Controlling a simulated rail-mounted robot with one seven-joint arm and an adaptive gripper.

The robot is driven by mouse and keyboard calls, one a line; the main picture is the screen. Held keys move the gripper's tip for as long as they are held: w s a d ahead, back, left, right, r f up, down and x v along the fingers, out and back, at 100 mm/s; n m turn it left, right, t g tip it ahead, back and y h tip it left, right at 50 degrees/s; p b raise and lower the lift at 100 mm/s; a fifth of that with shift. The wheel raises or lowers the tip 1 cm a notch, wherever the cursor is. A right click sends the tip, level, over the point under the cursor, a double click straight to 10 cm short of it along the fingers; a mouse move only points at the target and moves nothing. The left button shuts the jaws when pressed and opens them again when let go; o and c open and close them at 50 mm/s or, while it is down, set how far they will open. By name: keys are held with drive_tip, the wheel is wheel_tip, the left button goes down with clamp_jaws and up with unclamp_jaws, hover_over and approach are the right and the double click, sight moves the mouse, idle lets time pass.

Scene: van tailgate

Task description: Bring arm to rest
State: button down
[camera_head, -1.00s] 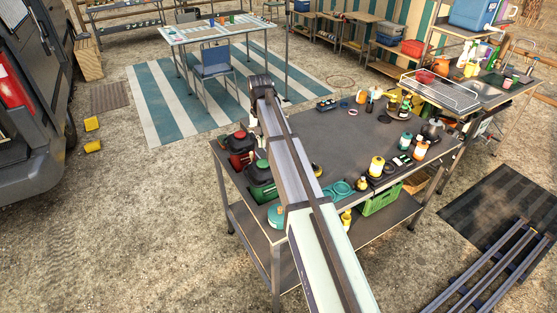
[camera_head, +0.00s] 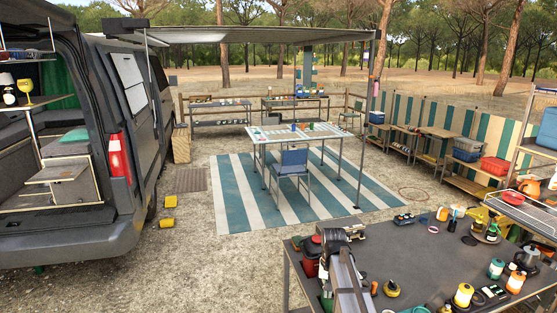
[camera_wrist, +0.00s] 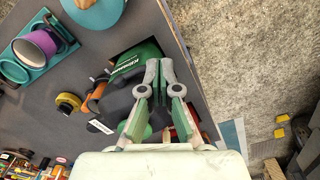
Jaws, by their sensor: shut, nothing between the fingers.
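My gripper (camera_wrist: 158,75) shows in the wrist view with its two green-grey fingers together and nothing between them. It is above the dark table and a green container with a black part (camera_wrist: 135,70). How far above I cannot tell. In the head view my arm (camera_head: 345,275) reaches over the near left corner of the dark worktable (camera_head: 410,265); the fingers cannot be made out there.
A red container (camera_head: 311,255) stands at the table's left end, close to my arm. Bottles and jars, among them a yellow one (camera_head: 463,295), stand at the right. A van (camera_head: 85,150) is at left. Open ground (camera_head: 190,260) lies between.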

drive_tip(key=s+f+g+b, duration=0.2)
drive_tip(key=s+f+b, duration=0.1)
drive_tip(key=s+f, duration=1.1)
drive_tip(key=s+f+n+g+b, duration=0.1)
drive_tip(key=s+f+g+b, duration=0.1)
drive_tip(key=s+f, duration=1.3)
drive_tip(key=s+f+n+g+b, duration=0.1)
drive_tip(key=s+f+b, duration=0.3)
drive_tip(key=s+f, duration=1.1)
drive_tip(key=s+g, duration=0.1)
drive_tip(key=s, duration=0.8)
drive_tip(key=shift+g, duration=0.4)
